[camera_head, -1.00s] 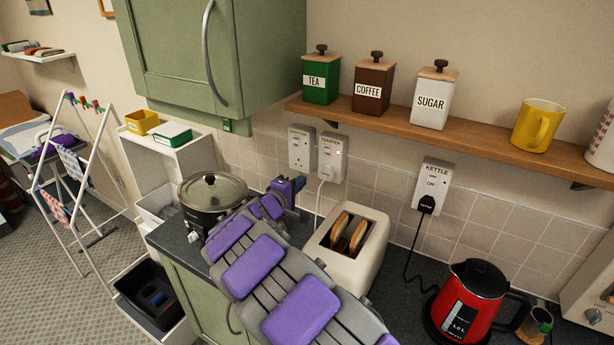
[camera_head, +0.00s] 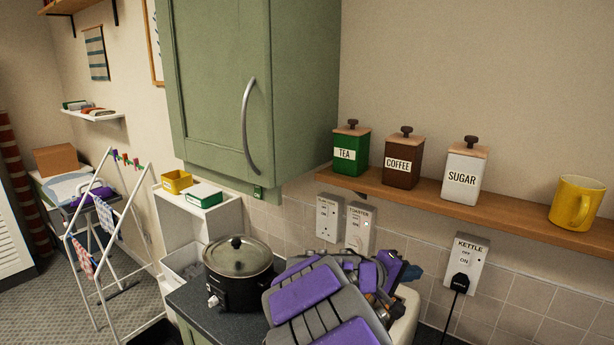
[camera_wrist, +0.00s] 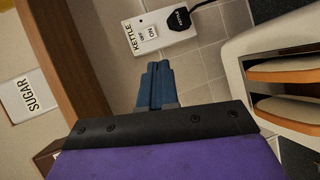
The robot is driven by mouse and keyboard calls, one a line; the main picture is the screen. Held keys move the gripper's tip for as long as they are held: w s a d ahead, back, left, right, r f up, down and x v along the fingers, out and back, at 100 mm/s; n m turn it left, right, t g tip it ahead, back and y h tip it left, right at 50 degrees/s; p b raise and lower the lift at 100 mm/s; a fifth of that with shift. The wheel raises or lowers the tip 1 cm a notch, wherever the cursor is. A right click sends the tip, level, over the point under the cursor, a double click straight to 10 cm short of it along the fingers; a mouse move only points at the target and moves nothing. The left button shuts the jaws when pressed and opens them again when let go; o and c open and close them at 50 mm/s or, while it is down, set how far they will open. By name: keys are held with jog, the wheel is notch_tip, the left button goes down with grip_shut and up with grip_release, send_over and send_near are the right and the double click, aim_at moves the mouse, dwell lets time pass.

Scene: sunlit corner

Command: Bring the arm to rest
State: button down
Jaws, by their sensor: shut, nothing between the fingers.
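My arm, grey with purple pads, reaches in from the bottom in the head view. My gripper (camera_head: 413,272) points right, in front of the tiled wall and over the toaster (camera_head: 407,322), which the arm mostly hides. In the wrist view the blue fingers (camera_wrist: 158,78) are together with nothing between them. They point towards the kettle socket (camera_wrist: 150,32), apparently with a gap. The toaster, with two bread slices (camera_wrist: 288,70), is to their right in that view.
A slow cooker (camera_head: 238,270) stands on the counter left of my arm. A shelf (camera_head: 510,213) with canisters and a yellow mug (camera_head: 576,204) runs above. A green cupboard (camera_head: 220,90) hangs at upper left. A drying rack (camera_head: 105,235) stands on the floor at left.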

jog(key=s+d+f+m+g+y, duration=0.1)
jog(key=s+d+m+g+y, duration=0.15)
jog(key=s, duration=0.75)
jog(key=s+d+f+m+g+y, duration=0.1)
jog(key=s+d+m+g+y, duration=0.15)
jog(key=s, duration=0.85)
jog(key=s+a+f+g+y, duration=0.1)
jog(key=s+a+f+y, duration=0.1)
jog(key=s+a, duration=0.3)
jog(key=s+a+f+g+y, duration=0.1)
jog(key=s+a+f+y, duration=0.1)
jog(key=s+a, duration=0.3)
jog(key=s+a+f+y+b, duration=0.1)
jog(key=s+a+y, duration=0.3)
jog(key=s, duration=0.7)
jog(key=shift+s+a+f+n+g, duration=0.2)
jog(key=shift+a+f+n+g, duration=0.2)
jog(key=shift+f, duration=0.35)
